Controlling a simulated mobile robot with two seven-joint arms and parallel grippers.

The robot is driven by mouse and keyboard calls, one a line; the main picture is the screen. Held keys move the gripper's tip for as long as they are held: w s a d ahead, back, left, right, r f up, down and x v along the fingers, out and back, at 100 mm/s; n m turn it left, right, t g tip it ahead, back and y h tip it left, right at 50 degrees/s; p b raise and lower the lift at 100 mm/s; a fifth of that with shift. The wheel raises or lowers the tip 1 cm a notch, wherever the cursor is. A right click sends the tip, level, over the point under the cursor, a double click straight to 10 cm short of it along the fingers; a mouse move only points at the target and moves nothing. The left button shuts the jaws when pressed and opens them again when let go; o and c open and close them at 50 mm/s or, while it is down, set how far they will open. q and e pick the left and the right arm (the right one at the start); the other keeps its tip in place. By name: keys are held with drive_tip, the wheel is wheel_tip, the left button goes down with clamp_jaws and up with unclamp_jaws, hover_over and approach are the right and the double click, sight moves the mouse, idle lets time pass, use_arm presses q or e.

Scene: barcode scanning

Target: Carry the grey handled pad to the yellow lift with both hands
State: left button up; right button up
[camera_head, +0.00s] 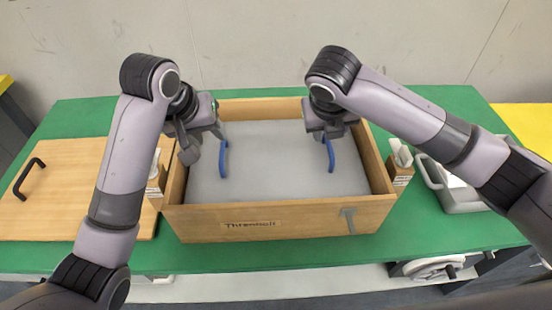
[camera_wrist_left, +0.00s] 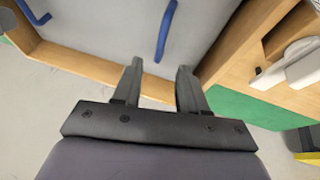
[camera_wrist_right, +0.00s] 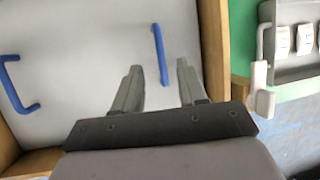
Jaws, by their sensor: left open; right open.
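The grey pad (camera_head: 265,150) lies flat inside an open wooden box and has two blue handles. My left gripper (camera_head: 195,140) is open above the box's left side, just left of the left blue handle (camera_head: 223,160). In the left wrist view this handle (camera_wrist_left: 165,32) stands beyond the open fingertips, with nothing between them. My right gripper (camera_head: 326,132) is open over the right blue handle (camera_head: 330,155). In the right wrist view that handle (camera_wrist_right: 160,52) lies ahead of and partly between the open fingers; contact cannot be told. A yellow surface (camera_head: 528,128), perhaps the lift, shows at the right edge.
The wooden box (camera_head: 280,222) stands on a green table (camera_head: 330,257), its walls surrounding the pad. A wooden lid-like board (camera_head: 75,185) with a black handle lies left. Small holders flank the box; a grey tray (camera_head: 455,195) is at right. The table's front strip is clear.

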sight(222, 147)
use_arm(q)
drive_tip(key=shift+x, duration=3.45)
use_arm(e)
drive_tip(key=shift+x, duration=3.5)
use_arm(q)
clamp_jaws()
use_arm(e)
clamp_jaws()
use_arm(q)
drive_tip(key=shift+r, duration=0.1)
use_arm(e)
drive_tip(key=shift+r, duration=0.1)
